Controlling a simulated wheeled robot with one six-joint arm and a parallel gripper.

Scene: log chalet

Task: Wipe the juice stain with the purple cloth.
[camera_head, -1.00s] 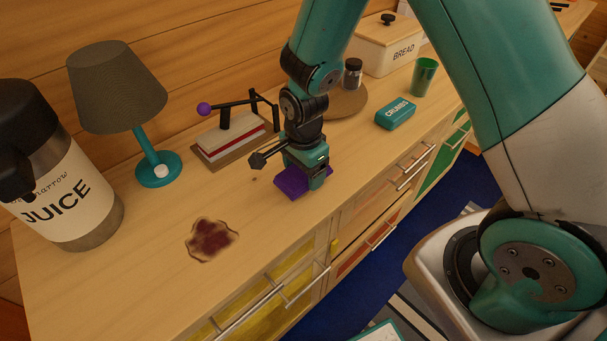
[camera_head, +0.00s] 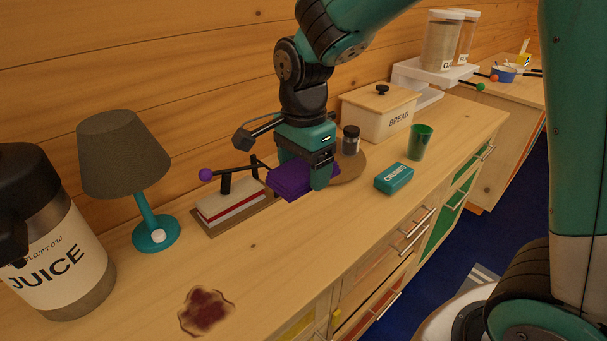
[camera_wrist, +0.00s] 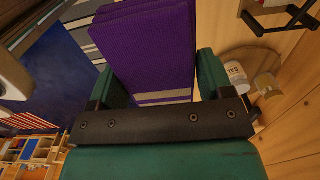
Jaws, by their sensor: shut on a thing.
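The purple cloth (camera_head: 303,180) is folded and held in my gripper (camera_head: 304,172), raised above the wooden counter. In the wrist view the cloth (camera_wrist: 150,50) fills the space between the two green fingers of my gripper (camera_wrist: 155,85), and a pale stripe crosses it. The juice stain (camera_head: 206,311) is a dark red-brown blotch on the counter (camera_head: 270,275), at the near left in the head view. My gripper is up and to the right of the stain, well apart from it. The stain is not seen in the wrist view.
A juice dispenser (camera_head: 62,262) and a lamp (camera_head: 155,236) stand left of and behind the stain. A lever press (camera_head: 230,207) stands behind. A crumbs box (camera_head: 394,179), green cup (camera_head: 420,141), dark jar (camera_head: 351,140) and bread bin (camera_head: 375,115) are to the right. The counter around the stain is clear.

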